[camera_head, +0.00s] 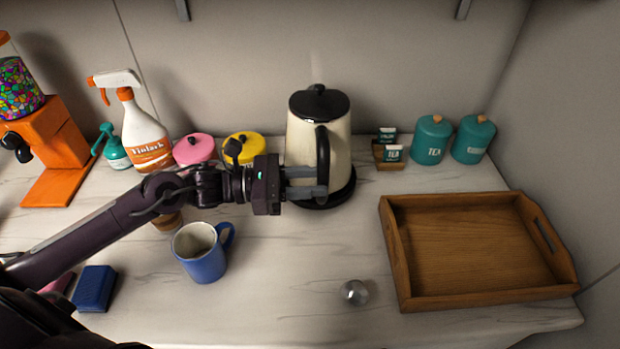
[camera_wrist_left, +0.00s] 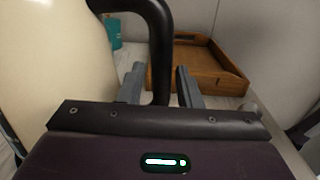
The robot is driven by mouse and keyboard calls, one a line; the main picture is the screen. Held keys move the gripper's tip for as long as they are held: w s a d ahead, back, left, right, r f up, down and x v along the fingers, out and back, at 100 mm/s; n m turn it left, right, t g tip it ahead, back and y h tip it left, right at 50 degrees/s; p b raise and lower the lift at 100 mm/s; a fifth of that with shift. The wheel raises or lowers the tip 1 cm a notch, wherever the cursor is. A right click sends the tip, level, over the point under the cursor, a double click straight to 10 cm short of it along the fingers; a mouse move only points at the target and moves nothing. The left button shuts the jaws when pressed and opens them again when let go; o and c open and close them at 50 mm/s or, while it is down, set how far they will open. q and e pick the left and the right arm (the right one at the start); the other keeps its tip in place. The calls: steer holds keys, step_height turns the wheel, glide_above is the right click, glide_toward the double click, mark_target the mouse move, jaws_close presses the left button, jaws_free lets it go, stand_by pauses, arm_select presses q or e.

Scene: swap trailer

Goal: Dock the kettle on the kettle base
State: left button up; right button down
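The cream kettle (camera_head: 301,140) with a black lid stands upright over the round black kettle base (camera_head: 343,194) at the back middle of the counter. It appears to rest on the base, but my gripper hides part of the contact. Its black handle (camera_head: 322,150) faces the front. My left gripper (camera_head: 305,183) is at the lower part of the handle. In the left wrist view, the handle (camera_wrist_left: 160,50) passes between the two fingers (camera_wrist_left: 159,85), with small gaps at the sides, so the gripper looks open around it. My right gripper is out of view.
A blue mug (camera_head: 204,258) stands in front of my left arm. A wooden tray (camera_head: 395,250) is at the right, with a small clear ball (camera_head: 355,292) beside it. Teal canisters (camera_head: 431,142), a spray bottle (camera_head: 146,130) and pink and yellow pots line the back.

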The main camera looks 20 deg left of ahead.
arm_select(q)
steer(key=p+v, duration=0.6)
steer(key=v, duration=0.5)
stand_by(0.6)
steer(key=shift+s+d, duration=0.1)
